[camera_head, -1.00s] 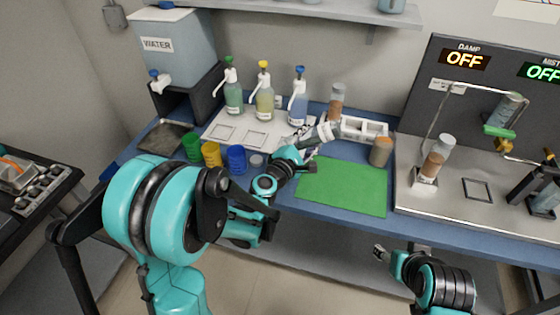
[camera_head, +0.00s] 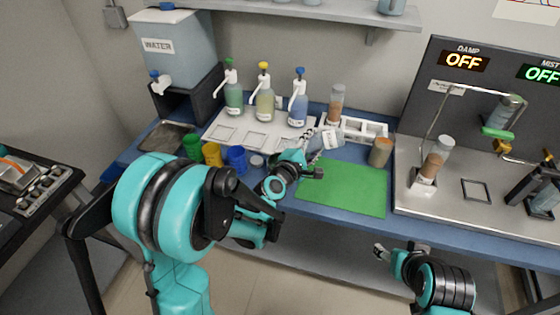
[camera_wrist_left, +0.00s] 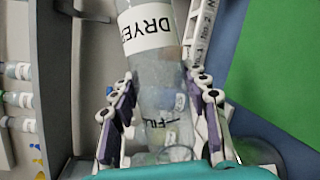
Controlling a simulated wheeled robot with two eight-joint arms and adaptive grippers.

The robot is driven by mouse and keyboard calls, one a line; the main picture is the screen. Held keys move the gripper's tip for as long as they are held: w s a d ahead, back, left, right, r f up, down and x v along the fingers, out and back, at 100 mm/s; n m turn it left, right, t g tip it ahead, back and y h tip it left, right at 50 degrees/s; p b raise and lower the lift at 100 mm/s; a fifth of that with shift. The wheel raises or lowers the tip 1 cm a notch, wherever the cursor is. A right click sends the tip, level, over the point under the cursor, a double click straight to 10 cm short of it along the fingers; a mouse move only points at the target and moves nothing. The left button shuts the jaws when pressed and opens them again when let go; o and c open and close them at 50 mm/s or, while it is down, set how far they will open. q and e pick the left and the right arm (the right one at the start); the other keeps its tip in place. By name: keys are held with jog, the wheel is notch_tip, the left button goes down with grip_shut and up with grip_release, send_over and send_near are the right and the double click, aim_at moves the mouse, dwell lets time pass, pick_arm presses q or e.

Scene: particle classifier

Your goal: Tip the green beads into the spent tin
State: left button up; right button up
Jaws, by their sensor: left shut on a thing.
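My left gripper (camera_head: 312,170) is shut on a clear bottle (camera_head: 327,141), held tilted above the back edge of the green mat. In the left wrist view the bottle (camera_wrist_left: 155,75) sits between both fingers (camera_wrist_left: 160,125). Its white label reads "DRYE", upside down, and a "FILL" mark shows lower down. A few pale greenish and yellowish bits show inside near the fingers. A tan round tin (camera_head: 381,153) stands right of the bottle, apart from it; I cannot read any marking on it. My right gripper (camera_head: 379,250) hangs low in front of the bench; its jaws are too small to judge.
A white rack (camera_head: 367,129) stands behind the bottle. The green mat (camera_head: 345,190) is clear. Green, yellow and blue cups (camera_head: 236,159) stand left of my left gripper, with pump bottles (camera_head: 264,100) behind. A steel rig (camera_head: 455,210) with a brown-filled tube (camera_head: 430,165) stands at right.

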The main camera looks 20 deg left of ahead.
pick_arm(q)
jog(key=shift+w+d+f+m+g+y+p, duration=0.15)
jog(key=shift+d+f+m+g+p, duration=0.15)
jog(key=shift+f+m, duration=0.2)
jog(key=shift+s+d+f+m+g+y+p, duration=0.1)
jog(key=shift+d+f+m+g+y, duration=0.1)
jog(key=shift+d+f+m, duration=0.25)
jog(key=f+m+y, duration=0.1)
jog(key=f, duration=0.1)
jog(key=d+f+m+g, duration=0.1)
jog(key=f, duration=0.1)
jog(key=f+m+y, duration=0.1)
jog(key=f+m, duration=0.1)
jog(key=shift+w+d+f+y+b, duration=0.2)
jog(key=shift+f+y+b, duration=0.05)
jog(key=shift+y+b, duration=0.1)
jog(key=shift+a+f+m+g+y, duration=0.1)
jog(key=shift+f+m+g+y, duration=0.05)
jog(key=shift+m+g+y, duration=0.3)
jog(key=r+m+y, duration=0.1)
jog(key=m+y, duration=0.1)
jog(key=a+r+m+y, duration=0.1)
jog(key=m+y, duration=0.1)
jog(key=m, duration=0.1)
jog(key=r+m+y+b, duration=0.1)
jog(key=m+y, duration=0.1)
jog(key=shift+s+a+r+m+g+y, duration=0.15)
jog(key=shift+a+m+g+y, duration=0.1)
jog(key=shift+m+g, duration=0.1)
